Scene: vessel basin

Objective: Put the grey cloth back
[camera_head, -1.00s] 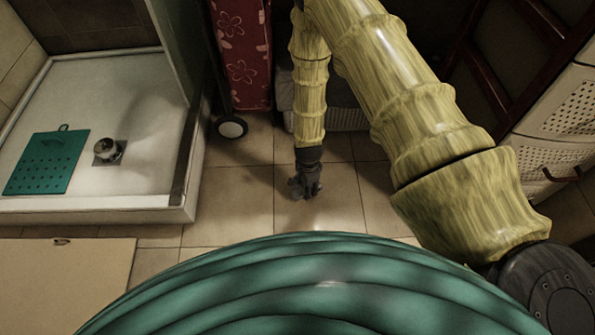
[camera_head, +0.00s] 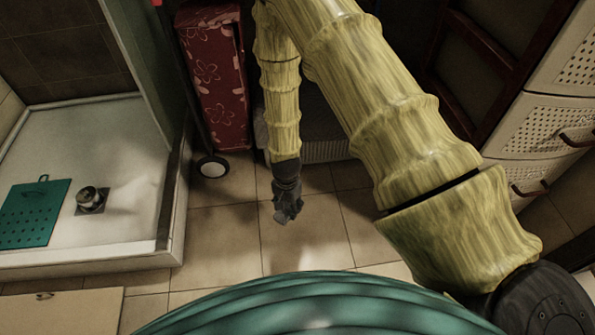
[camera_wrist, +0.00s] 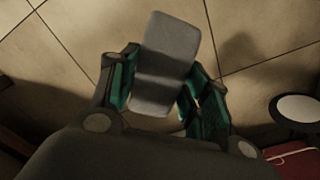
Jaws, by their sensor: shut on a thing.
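The grey cloth (camera_wrist: 168,55) shows in the wrist view as a small grey rectangular piece with a darker band across it. It sits between the two fingers of my gripper (camera_wrist: 160,98), which is shut on it; its far end sticks out beyond the fingertips. In the head view my gripper (camera_head: 287,212) hangs down above the tiled floor, in the middle of the picture. The cloth is too small there to make out clearly. The place it belongs to cannot be told from these frames.
A shower tray (camera_head: 95,258) with a green mat (camera_head: 33,215) and a drain (camera_head: 91,199) lies left. A ribbed pale container (camera_head: 325,151) is partly behind my arm. Drawers (camera_head: 545,125) stand right. Floor tiles (camera_head: 225,235) are clear.

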